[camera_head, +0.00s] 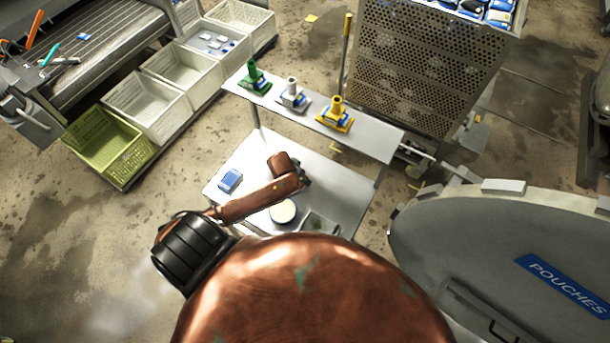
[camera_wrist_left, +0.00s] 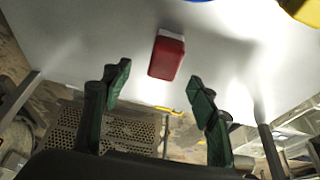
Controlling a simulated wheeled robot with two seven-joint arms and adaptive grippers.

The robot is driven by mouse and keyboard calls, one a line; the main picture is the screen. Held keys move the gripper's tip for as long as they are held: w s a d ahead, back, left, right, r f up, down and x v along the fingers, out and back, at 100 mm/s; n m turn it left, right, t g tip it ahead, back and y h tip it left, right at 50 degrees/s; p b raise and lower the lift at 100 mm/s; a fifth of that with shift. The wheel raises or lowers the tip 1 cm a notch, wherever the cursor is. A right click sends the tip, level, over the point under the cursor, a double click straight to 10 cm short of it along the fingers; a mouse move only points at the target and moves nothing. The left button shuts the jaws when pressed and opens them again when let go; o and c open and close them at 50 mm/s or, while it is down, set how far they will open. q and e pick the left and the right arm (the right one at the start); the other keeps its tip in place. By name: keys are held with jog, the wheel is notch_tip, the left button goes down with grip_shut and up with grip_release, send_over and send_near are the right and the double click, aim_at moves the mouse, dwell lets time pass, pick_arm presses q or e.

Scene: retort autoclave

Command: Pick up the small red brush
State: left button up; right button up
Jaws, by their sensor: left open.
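The small red brush (camera_wrist_left: 166,57) shows in the left wrist view as a red block with a white strip along its upper edge, against a pale flat surface. I cannot make it out in the head view, where my arm covers part of the table. My left gripper (camera_wrist_left: 160,88) is open and empty. Its two dark green fingers are apart, one on each side of the brush's line, and the brush appears beyond the fingertips, untouched. In the head view the left gripper (camera_head: 304,176) is a dark shape mostly hidden by the copper arm, over the lower tabletop. My right gripper is not in view.
The lower tabletop (camera_head: 338,190) holds a blue block (camera_head: 230,180), a round tin (camera_head: 283,212) and a grey tray (camera_head: 318,224). The raised shelf (camera_head: 378,137) carries green (camera_head: 254,77), white (camera_head: 292,96) and yellow (camera_head: 336,115) items. A large round door (camera_head: 480,250) stands right.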

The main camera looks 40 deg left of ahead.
pick_arm(q)
jog(key=x, duration=0.3)
jog(key=shift+a+f, duration=0.25)
jog(key=p+x, duration=0.1)
jog(key=x, duration=0.3)
jog(key=shift+s+a, duration=0.1)
jog(key=shift+f, duration=0.15)
jog(key=c, duration=1.1)
jog(key=shift+c, duration=0.9)
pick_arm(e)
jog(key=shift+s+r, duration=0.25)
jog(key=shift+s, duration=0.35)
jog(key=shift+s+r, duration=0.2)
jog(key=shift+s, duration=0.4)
